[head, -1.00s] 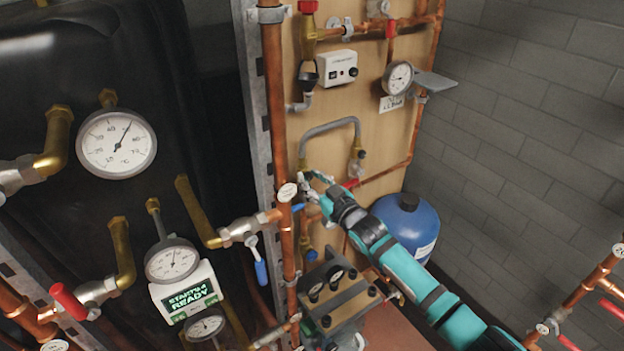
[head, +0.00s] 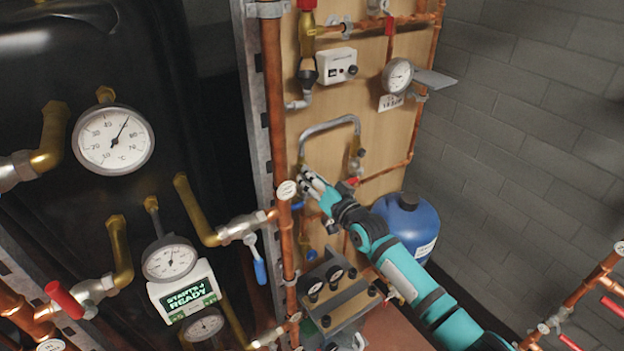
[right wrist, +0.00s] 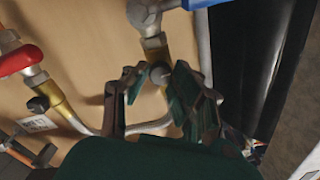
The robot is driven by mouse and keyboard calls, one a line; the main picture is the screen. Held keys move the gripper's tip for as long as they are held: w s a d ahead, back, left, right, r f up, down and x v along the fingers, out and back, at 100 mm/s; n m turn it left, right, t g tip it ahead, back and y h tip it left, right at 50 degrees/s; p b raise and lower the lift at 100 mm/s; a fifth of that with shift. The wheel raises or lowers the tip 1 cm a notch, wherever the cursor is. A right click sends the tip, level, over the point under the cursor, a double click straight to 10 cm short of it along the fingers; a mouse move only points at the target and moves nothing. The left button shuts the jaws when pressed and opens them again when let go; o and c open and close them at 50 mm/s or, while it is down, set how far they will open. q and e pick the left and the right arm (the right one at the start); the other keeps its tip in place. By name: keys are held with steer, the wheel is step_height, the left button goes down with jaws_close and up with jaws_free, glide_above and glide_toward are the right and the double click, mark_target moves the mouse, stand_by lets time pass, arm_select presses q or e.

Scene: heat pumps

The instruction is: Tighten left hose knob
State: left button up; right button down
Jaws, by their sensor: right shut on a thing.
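The grey hose (head: 330,126) arches on the wooden board, with a brass fitting and a small dark knob (head: 361,152) at its right end. My right gripper (head: 311,182) is at the hose's left end and covers the left knob in the head view. In the right wrist view, the left hose knob (right wrist: 159,73) is a small dark round knob on a brass fitting. The fingers of my right gripper (right wrist: 152,88) are on both sides of it and shut on it. The right-end knob (right wrist: 38,105) shows at the left of that view. My left gripper is not in view.
A vertical copper pipe (head: 273,105) with a round tag runs just left of my right gripper. A red valve handle (right wrist: 20,60) and a blue handle (right wrist: 203,3) are near the hose ends. A blue tank (head: 405,225) stands behind my right forearm.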

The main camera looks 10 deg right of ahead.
steer(key=shift+f, duration=0.2)
stand_by(0.4)
steer(key=c, duration=1.1)
jaws_free()
steer(key=shift+r, duration=0.1)
steer(key=shift+s, duration=0.1)
steer(key=v, duration=1.1)
steer(key=shift+s+d, duration=0.15)
steer(key=shift+s, duration=0.25)
